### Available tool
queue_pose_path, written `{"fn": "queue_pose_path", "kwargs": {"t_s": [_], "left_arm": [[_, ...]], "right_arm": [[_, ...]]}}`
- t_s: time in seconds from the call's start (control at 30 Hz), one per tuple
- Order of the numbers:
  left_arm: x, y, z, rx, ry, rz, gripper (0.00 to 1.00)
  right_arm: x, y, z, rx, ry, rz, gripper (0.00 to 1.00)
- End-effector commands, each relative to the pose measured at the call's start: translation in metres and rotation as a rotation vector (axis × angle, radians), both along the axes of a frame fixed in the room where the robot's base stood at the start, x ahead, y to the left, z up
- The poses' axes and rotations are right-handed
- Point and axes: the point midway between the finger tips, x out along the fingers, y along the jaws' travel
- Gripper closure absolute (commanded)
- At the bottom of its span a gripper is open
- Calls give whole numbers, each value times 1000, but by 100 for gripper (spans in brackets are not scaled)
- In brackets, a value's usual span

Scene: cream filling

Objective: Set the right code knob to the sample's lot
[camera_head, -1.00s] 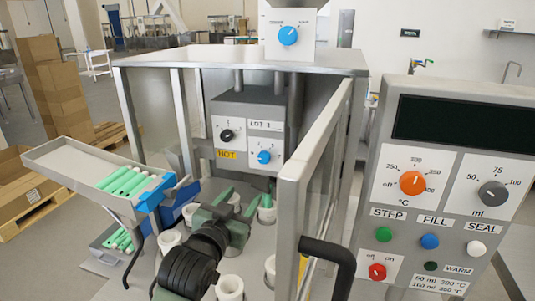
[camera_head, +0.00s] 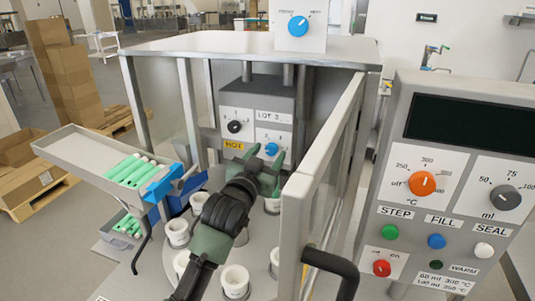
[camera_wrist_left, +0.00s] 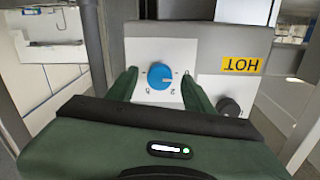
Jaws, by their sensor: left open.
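The right code knob, a blue knob (camera_head: 271,149), is on a white plate at the front of the grey box inside the cabinet. Above it a lot label (camera_head: 273,116) appears to read LOT 3. My left gripper (camera_head: 264,160) is open in front of this plate. In the left wrist view the blue knob (camera_wrist_left: 161,76) lies between the two green fingers, with clear gaps on both sides. That view is upside down, and the pointer's exact setting is hard to tell. My right gripper is out of view.
A black knob (camera_head: 235,126) and a yellow HOT label (camera_head: 233,145) are left of the blue knob. The open door (camera_head: 310,190) with its black handle is close on the right. White cups (camera_head: 236,281) stand below my arm. A tray (camera_head: 97,165) holds green tubes at left.

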Motion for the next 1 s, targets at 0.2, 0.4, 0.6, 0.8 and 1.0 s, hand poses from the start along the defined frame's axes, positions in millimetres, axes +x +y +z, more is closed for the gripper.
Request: {"fn": "queue_pose_path", "kwargs": {"t_s": [0.2, 0.4, 0.6, 0.8, 1.0], "left_arm": [[0, 0, 0, 0, 0, 0, 65], [0, 0, 0, 0, 0, 0, 100], [0, 0, 1, 16, -5, -1, 100], [0, 0, 2, 92, -29, 0, 100], [0, 0, 3, 235, -77, -1, 100]], "right_arm": [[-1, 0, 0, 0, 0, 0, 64], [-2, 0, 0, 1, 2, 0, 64], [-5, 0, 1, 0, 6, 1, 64], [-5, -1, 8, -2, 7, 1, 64], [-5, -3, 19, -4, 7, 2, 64]]}}
